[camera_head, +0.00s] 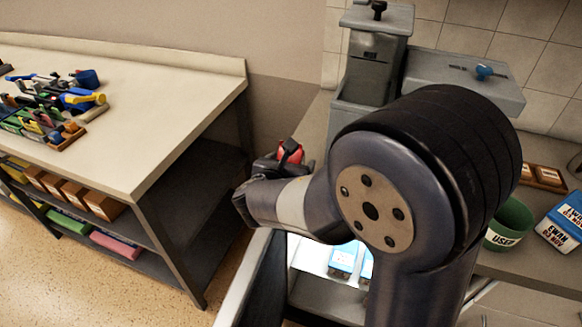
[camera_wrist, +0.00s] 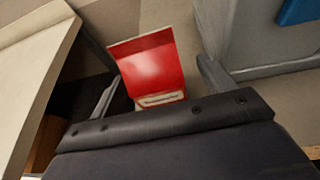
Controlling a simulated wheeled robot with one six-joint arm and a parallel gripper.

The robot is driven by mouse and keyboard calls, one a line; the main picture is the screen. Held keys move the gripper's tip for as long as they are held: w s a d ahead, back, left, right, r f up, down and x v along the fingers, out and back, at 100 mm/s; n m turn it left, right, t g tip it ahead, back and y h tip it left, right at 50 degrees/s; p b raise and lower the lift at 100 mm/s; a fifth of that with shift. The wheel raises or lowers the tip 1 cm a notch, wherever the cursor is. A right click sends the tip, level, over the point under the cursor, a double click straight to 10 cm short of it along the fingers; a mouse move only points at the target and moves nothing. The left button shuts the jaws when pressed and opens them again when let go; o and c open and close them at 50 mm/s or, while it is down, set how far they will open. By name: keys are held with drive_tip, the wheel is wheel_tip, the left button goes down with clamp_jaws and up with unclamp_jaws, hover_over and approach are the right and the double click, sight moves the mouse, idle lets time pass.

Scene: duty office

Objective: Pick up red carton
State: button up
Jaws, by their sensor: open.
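The red carton (camera_wrist: 150,68) shows in the wrist view as a bright red face with a pale strip near its bottom edge. It lies between and beyond the two fingers of my gripper (camera_wrist: 155,85), which are spread apart. In the head view a small part of the red carton (camera_head: 289,152) shows at my gripper (camera_head: 285,160), behind a dark finger. The rest of it is hidden by the gripper. I cannot tell whether the fingers touch it.
A workbench (camera_head: 150,110) with tools and lower shelves stands on the left. A grey machine (camera_head: 372,65) stands at the back. A lit compartment (camera_head: 318,254) holds blue and white boxes.

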drive_tip(key=x, duration=0.3)
drive_tip(key=shift+w+a+f, duration=0.1)
drive_tip(key=shift+w, duration=0.2)
drive_tip(key=shift+c, duration=0.6)
drive_tip(key=c, duration=1.1)
